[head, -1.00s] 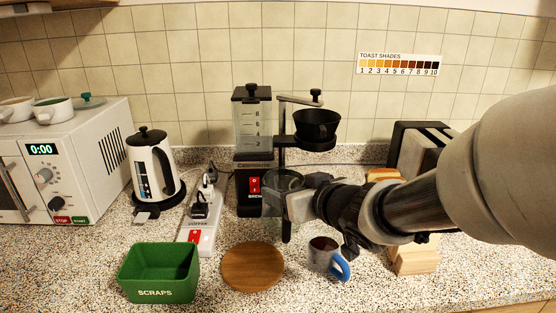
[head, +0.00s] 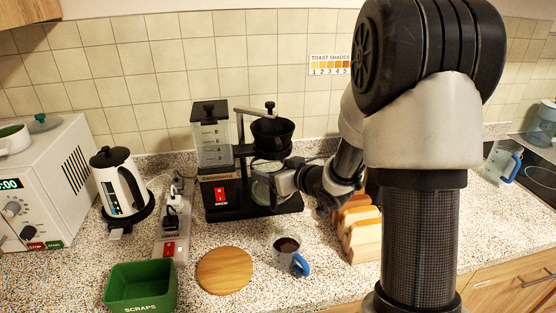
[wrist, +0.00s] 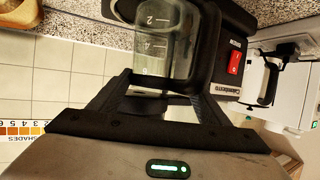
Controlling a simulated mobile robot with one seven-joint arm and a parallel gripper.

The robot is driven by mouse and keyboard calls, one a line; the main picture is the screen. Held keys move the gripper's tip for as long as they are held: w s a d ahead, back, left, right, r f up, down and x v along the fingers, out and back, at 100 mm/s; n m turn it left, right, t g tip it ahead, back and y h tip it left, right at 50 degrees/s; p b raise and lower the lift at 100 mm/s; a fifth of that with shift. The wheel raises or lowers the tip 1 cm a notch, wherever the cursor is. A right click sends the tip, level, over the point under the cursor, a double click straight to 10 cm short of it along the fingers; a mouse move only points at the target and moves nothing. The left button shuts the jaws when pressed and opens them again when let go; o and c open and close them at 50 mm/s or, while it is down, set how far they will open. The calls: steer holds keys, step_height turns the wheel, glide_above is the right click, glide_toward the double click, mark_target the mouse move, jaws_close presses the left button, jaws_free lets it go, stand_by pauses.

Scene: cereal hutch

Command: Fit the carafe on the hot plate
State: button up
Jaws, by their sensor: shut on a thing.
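The glass carafe (head: 262,188) is at the coffee maker (head: 222,192), below the black filter basket (head: 272,134) and over the hot-plate end of the base (head: 288,205). My gripper (head: 284,182) is shut on the carafe from its right side. I cannot tell whether the carafe's bottom touches the hot plate, which is hidden under it. In the wrist view, clear glass with measuring marks (wrist: 160,45) shows beyond my gripper (wrist: 158,100), with the red brew switch (wrist: 234,63) to the right.
A mug with a blue handle (head: 288,252), a round wooden board (head: 225,270) and a green scraps bin (head: 142,286) stand in front. A power strip (head: 172,225) and a kettle (head: 122,182) are left.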

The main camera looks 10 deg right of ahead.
mark_target(283, 164)
steer(key=w+d, duration=0.1)
steer(key=w, duration=0.1)
steer(key=w+d, duration=0.1)
steer(key=shift+w+f+p, duration=0.2)
steer(key=shift+w+p, duration=0.1)
steer(key=shift+w, duration=0.05)
steer(key=shift+f, duration=0.2)
steer(key=o, duration=1.9)
